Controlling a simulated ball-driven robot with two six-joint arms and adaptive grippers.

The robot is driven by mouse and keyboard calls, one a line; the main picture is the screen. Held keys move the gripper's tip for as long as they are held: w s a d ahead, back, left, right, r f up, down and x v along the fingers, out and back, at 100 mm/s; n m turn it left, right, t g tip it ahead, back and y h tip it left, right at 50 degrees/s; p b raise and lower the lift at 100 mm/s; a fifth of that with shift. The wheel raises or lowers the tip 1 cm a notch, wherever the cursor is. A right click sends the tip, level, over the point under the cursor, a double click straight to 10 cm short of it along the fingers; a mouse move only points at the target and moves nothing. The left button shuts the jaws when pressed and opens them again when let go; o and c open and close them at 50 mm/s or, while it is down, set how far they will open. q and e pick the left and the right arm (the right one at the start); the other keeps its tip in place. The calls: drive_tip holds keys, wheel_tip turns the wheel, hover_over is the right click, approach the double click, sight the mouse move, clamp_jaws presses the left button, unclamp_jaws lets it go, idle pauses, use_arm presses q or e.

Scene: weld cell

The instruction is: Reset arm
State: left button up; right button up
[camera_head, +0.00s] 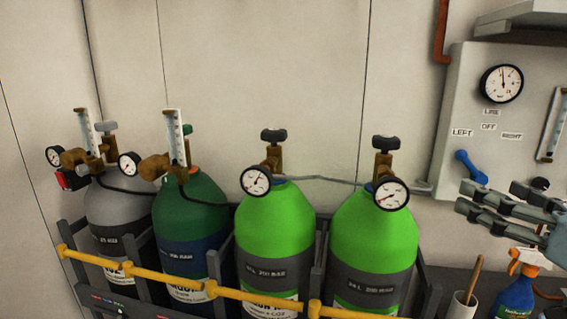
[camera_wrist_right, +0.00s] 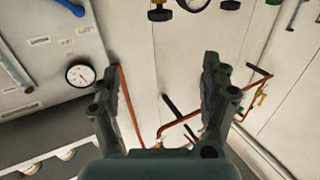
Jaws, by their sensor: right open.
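My right gripper (camera_head: 470,198) is at the right edge of the head view, its fingers pointing left. It is open and empty, below the blue lever (camera_head: 470,167) on the grey wall panel (camera_head: 450,115). In the right wrist view my right gripper (camera_wrist_right: 158,85) shows two dark fingers spread wide, with only wall and copper pipes behind the gap. The blue lever (camera_wrist_right: 70,7) is at the top left of that view, apart from the fingers. My left gripper is in neither view.
Green cylinders (camera_head: 275,222), a dark green one (camera_head: 190,218) and a grey one (camera_head: 110,208) stand in a rack with a yellow bar (camera_head: 180,284). A round gauge (camera_head: 501,84) is on the panel. A blue spray bottle (camera_head: 515,297) and white cup (camera_head: 460,306) stand below my gripper.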

drive_tip(key=s+d+f+m+g+h, duration=0.15)
drive_tip(key=s+f+g+h, duration=0.5)
drive_tip(key=f, duration=0.65)
drive_tip(key=s+a+f+g+y, duration=0.1)
drive_tip(key=s+a+f+g, duration=0.2)
drive_tip(key=s, duration=0.4)
drive_tip(key=s+f+g+y, duration=0.1)
drive_tip(key=s+f+g, duration=0.25)
drive_tip(key=s, duration=0.45)
wheel_tip(320, 180, down, 37)
drive_tip(key=s+d+g+b, duration=0.1)
drive_tip(key=d+g+b, duration=0.1)
drive_tip(key=b, duration=1)
use_arm(q)
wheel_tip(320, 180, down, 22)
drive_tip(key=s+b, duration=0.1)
drive_tip(key=b, duration=0.9)
use_arm(e)
drive_tip(key=s+f, duration=0.9)
drive_tip(key=f, duration=0.4)
drive_tip(key=s+d+f+g, duration=0.1)
drive_tip(key=s+f, duration=0.9)
drive_tip(key=f, duration=0.4)
drive_tip(key=shift+s+d+f+g, duration=0.15)
drive_tip(key=shift+d+f+g, duration=0.05)
drive_tip(key=shift+d+g, duration=0.1)
